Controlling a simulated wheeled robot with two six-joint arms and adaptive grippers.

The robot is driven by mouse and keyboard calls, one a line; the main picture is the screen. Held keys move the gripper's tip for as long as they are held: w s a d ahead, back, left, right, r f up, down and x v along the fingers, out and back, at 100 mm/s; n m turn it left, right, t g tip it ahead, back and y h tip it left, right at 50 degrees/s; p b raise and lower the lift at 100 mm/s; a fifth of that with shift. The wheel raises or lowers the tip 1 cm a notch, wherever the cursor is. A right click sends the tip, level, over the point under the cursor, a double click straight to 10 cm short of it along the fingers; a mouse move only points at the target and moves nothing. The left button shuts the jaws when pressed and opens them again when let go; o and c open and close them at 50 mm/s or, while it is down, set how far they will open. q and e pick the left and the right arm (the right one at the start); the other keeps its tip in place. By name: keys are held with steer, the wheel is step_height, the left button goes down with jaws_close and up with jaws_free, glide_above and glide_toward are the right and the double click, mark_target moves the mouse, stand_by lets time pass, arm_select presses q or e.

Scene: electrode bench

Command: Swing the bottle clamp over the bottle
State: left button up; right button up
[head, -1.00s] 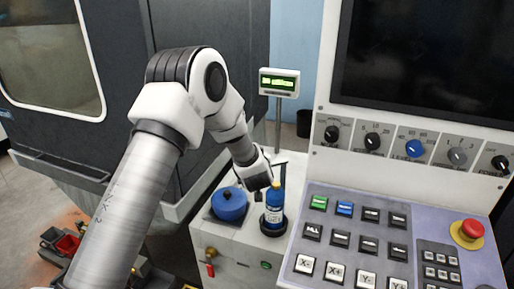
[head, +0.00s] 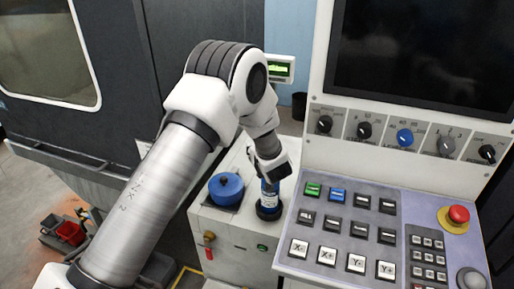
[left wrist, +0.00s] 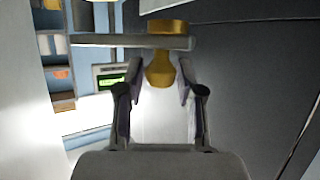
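The blue bottle (head: 269,192) stands upright in a dark round base on the white bench, its top hidden behind my gripper in the head view. My left gripper (head: 271,173) is at the top of the bottle. In the left wrist view a grey bar (left wrist: 125,42), apparently the clamp arm, crosses in front of the fingers. A brass knob (left wrist: 159,73) hangs below it and a brass piece shows above it. My left gripper (left wrist: 161,78) has its fingers spread either side of the knob, with narrow gaps visible. My right gripper is out of view.
A blue lidded pot (head: 226,188) stands left of the bottle. The control panel (head: 345,231) with buttons and a red stop knob (head: 458,214) is close on the right. A small green display (head: 279,68) stands behind, partly hidden by my arm.

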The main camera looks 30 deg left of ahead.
arm_select(q)
steer(key=shift+o, duration=0.2)
steer(key=v, duration=1.1)
steer(key=shift+s+d+r, duration=0.2)
steer(key=shift+s+d, duration=0.05)
steer(key=shift+d, duration=0.05)
